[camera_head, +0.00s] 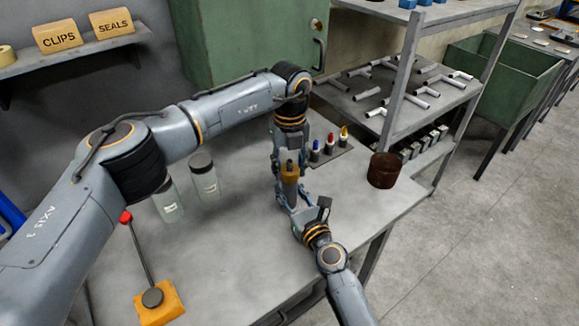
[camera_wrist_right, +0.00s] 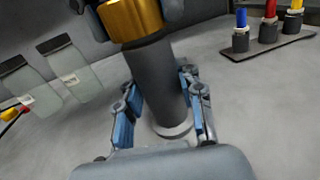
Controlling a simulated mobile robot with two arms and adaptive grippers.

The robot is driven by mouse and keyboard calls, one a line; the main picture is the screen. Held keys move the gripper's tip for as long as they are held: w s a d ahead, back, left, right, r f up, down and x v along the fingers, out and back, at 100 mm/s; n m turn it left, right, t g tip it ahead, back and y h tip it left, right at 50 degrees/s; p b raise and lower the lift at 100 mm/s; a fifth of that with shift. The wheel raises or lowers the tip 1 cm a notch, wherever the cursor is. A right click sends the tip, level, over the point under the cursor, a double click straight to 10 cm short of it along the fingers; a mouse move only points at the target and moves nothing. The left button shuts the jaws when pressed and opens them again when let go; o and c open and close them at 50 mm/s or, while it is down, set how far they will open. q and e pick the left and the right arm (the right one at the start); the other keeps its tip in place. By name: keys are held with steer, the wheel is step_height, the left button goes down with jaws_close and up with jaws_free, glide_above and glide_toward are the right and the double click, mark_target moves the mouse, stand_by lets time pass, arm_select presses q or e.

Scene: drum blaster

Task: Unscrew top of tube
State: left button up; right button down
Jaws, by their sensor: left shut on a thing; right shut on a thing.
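The tube stands about upright near the middle of the table, between my two grippers. Its gold top (camera_head: 289,173) shows in the head view. In the right wrist view the gold part (camera_wrist_right: 132,18) sits on a dark grey body (camera_wrist_right: 156,78) with a pale ring at its foot. My left gripper (camera_head: 287,158) comes down from above and is shut on the gold top; its fingertips show at the upper edge of the right wrist view. My right gripper (camera_wrist_right: 160,108) is shut around the dark body lower down. I cannot tell whether the foot touches the table.
Two capped clear bottles (camera_head: 204,181) stand left on the table (camera_head: 235,245). An orange base (camera_head: 160,302) with a red-tipped rod is at front left. A holder (camera_head: 330,153) with blue, red and yellow pieces and a brown can (camera_head: 383,171) are to the right.

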arm_select(q)
steer(key=n, duration=0.6)
steer(key=shift+w+n, duration=0.1)
steer(key=shift+n, duration=0.2)
steer(key=n, duration=0.6)
steer(key=shift+n, duration=0.3)
steer(key=shift+r, duration=0.3)
steer(key=shift+r, duration=0.9)
steer(key=shift+r, duration=2)
arm_select(e)
steer(key=c, duration=0.8)
jaws_free()
steer(key=shift+o, duration=0.2)
